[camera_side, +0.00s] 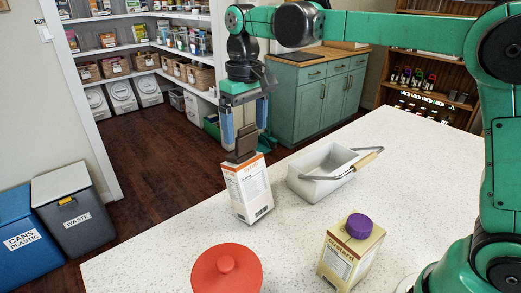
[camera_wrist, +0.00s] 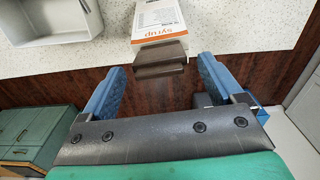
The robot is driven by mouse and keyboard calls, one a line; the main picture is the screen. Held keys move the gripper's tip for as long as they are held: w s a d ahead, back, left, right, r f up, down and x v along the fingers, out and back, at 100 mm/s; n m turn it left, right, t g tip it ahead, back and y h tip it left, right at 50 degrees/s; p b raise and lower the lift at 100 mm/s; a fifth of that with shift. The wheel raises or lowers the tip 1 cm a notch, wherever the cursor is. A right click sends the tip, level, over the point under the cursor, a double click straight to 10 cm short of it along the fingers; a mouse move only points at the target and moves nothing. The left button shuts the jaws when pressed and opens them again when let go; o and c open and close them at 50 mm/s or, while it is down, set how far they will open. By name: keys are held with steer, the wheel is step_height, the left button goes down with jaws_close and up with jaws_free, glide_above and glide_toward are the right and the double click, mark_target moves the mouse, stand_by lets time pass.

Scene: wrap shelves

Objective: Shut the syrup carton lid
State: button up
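The syrup carton (camera_side: 248,188), white with an orange top edge, stands near the far edge of the speckled white counter. Its brown lid (camera_side: 241,156) sticks up at the top; the exact lid angle is hard to tell. In the wrist view the carton (camera_wrist: 160,18) is at the top, with the brown lid (camera_wrist: 160,69) at its near end. My gripper (camera_side: 245,136) is above the carton, pointing down. Its blue fingers are apart on either side of the lid, with visible gaps in the wrist view. The gripper is open and holds nothing.
A white bin with a wooden-grip handle (camera_side: 311,187) stands right of the carton. A custard carton with purple cap (camera_side: 345,262) and a red round lid (camera_side: 226,273) are nearer the camera. Bare counter (camera_side: 150,250) lies at the left. Waste bins (camera_side: 72,207) stand beyond the counter.

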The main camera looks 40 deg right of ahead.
steer(key=shift+r, duration=3.5)
steer(key=shift+s+d, duration=0.15)
steer(key=shift+s, duration=0.05)
steer(key=s+d+f+m+t, duration=0.2)
steer(key=s+d+f+t, duration=0.1)
steer(key=s, duration=0.4)
steer(key=shift+s+d+f+t, duration=0.2)
steer(key=shift+f+t, duration=0.1)
steer(key=s+f+t, duration=0.1)
steer(key=f, duration=0.1)
steer(key=s+f+t, duration=0.1)
steer(key=f, duration=0.2)
steer(key=s+d+f+n+t, duration=0.1)
steer(key=s+f, duration=0.1)
steer(key=f, duration=0.1)
steer(key=shift+s, duration=0.1)
steer(key=shift+c, duration=0.2)
steer(key=n+g, duration=0.1)
steer(key=g, duration=0.1)
glide_toward(249, 126)
steer(key=s+f, duration=0.4)
steer(key=shift+x, duration=2.65)
